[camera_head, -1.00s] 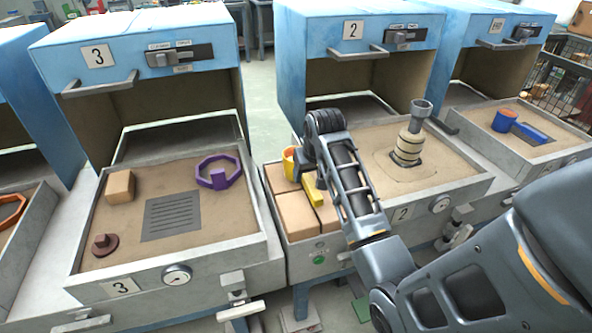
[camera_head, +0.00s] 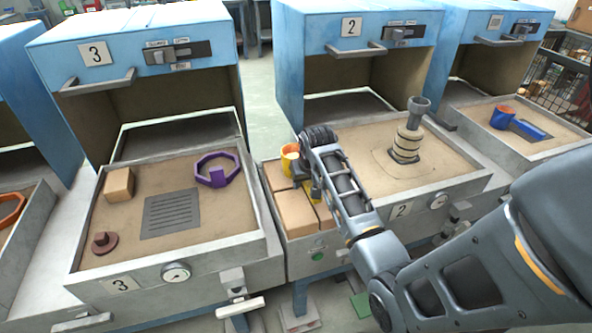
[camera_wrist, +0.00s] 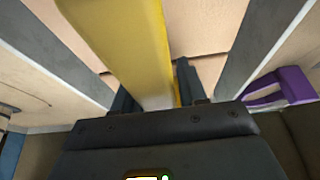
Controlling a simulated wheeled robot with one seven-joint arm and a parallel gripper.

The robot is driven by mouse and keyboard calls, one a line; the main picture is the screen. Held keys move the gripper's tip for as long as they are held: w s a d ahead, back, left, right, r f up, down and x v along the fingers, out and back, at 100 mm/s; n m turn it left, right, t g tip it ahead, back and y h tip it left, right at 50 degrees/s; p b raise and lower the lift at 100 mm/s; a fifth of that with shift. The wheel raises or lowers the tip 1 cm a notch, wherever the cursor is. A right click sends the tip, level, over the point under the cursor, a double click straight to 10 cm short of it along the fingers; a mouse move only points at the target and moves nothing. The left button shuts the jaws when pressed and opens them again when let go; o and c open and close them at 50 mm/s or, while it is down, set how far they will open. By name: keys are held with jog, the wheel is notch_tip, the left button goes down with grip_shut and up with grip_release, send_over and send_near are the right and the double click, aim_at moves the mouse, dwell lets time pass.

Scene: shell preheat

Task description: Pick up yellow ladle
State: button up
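The yellow ladle stands in the narrow bin left of sand tray 2. In the wrist view the yellow handle (camera_wrist: 128,45) runs down the middle between my two dark fingers. My gripper (camera_wrist: 157,92) is at the handle, one finger on each side. I cannot tell whether the fingers press on it.
Tan blocks (camera_head: 296,212) fill the bin under the ladle. On the left, tray 3 holds a purple octagonal ring (camera_head: 217,181), a tan block and a brown knob. In tray 2, a stacked grey and tan column (camera_head: 407,146) stands right of my arm.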

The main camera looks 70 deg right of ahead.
grip_shut()
jog(key=shift+r, duration=0.15)
